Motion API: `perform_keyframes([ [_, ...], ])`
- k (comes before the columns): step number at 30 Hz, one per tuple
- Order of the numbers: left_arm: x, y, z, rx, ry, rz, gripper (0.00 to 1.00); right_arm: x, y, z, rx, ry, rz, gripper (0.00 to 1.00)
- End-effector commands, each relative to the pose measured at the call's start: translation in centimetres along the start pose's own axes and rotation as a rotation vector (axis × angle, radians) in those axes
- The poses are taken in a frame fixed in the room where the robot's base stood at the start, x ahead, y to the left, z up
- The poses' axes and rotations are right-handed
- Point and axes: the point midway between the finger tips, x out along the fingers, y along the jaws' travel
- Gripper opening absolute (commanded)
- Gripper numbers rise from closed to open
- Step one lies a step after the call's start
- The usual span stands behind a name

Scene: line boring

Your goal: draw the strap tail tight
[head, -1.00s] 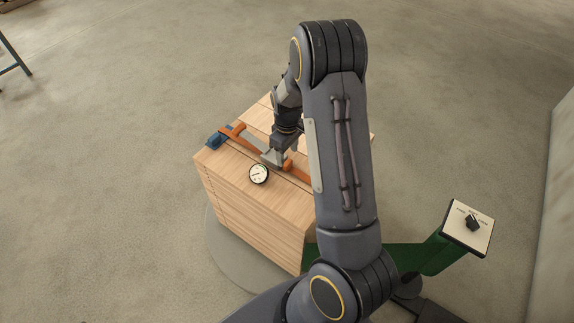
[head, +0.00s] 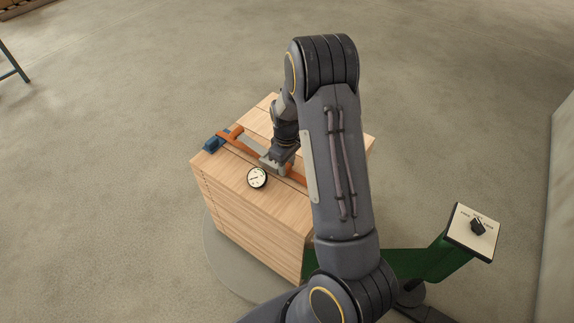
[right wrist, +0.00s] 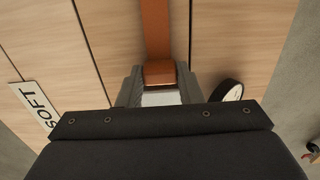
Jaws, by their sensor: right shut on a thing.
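An orange strap (head: 297,179) lies across the top of a stack of light wooden boards (head: 235,176). A blue piece (head: 213,142) sits at the left edge of the stack, with another orange part (head: 231,137) beside it. My right gripper (head: 274,165) is low over the stack top, shut on the strap tail. In the right wrist view, the orange tail (right wrist: 156,30) runs down between the two fingers (right wrist: 160,92), and a folded orange end shows between them. The arm hides part of the stack's right side. My left gripper is not in view.
A round white dial gauge (head: 257,178) stands close beside the right gripper. A label reading SOFT (right wrist: 36,104) lies on the boards. A control box with a knob (head: 475,228) on a green arm (head: 425,262) stands at the right.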

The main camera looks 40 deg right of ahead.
Motion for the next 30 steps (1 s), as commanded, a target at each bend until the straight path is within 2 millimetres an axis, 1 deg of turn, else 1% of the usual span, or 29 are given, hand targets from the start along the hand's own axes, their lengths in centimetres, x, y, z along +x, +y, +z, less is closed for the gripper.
perform_keyframes([
  [5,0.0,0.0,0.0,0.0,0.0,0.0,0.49,0.0,0.0,0.2,0.0,0.0,0.0,0.05],
  [24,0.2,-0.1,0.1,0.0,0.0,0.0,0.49,0.0,0.0,3.6,0.002,-0.005,-0.001,0.05],
  [30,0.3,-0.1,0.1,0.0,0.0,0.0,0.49,0.0,0.0,4.2,0.001,-0.005,-0.001,0.05],
])
